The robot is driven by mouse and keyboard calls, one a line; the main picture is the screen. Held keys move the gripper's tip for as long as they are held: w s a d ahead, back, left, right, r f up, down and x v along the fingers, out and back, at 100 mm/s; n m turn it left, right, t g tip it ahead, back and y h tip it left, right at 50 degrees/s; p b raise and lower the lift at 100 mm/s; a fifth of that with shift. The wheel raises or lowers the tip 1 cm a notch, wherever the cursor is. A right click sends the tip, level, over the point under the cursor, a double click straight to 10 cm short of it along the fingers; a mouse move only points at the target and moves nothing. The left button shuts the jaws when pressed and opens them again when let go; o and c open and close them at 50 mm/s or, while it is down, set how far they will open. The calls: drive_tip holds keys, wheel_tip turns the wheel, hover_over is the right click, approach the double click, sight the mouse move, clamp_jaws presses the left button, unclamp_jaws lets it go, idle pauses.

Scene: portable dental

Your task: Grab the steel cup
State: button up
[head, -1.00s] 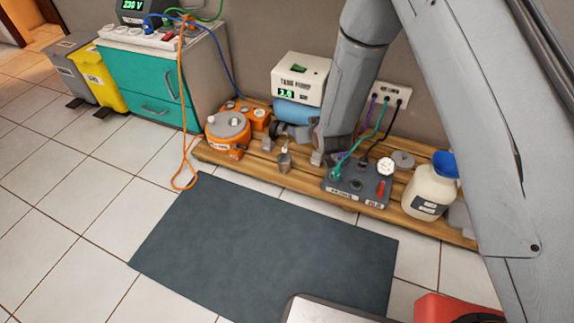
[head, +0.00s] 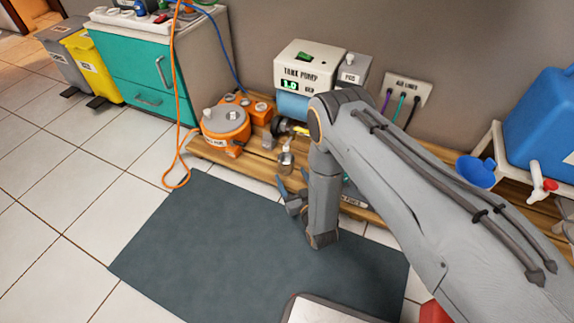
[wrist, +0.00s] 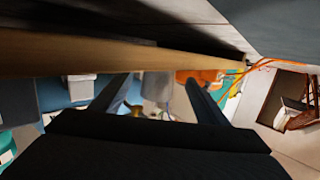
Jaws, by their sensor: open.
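The steel cup (head: 286,158) is a small grey metal vessel standing at the front edge of the low wooden slatted platform in the head view. My gripper (head: 291,188) is open and empty, low over the dark mat, just in front of the cup and apart from it. In the wrist view my gripper's two dark fingers (wrist: 158,82) are spread apart. A pale grey shape between them looks like the cup (wrist: 155,90), but I cannot be sure.
The wooden platform (head: 213,152) holds an orange unit (head: 226,124) left of the cup and a white tank pump (head: 309,62) behind. An orange cable (head: 178,150) hangs at the left. A blue container (head: 540,120) stands at the right.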

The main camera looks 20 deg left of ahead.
sight(289, 170)
drive_tip(key=shift+r+b+x, duration=0.15)
drive_tip(key=shift+b+x, duration=0.8)
drive_tip(key=shift+x, duration=0.7)
drive_tip(key=shift+r+b+x, duration=0.2)
drive_tip(key=shift+b+x, duration=0.7)
drive_tip(key=shift+x, duration=0.75)
drive_tip(key=c, duration=1.2)
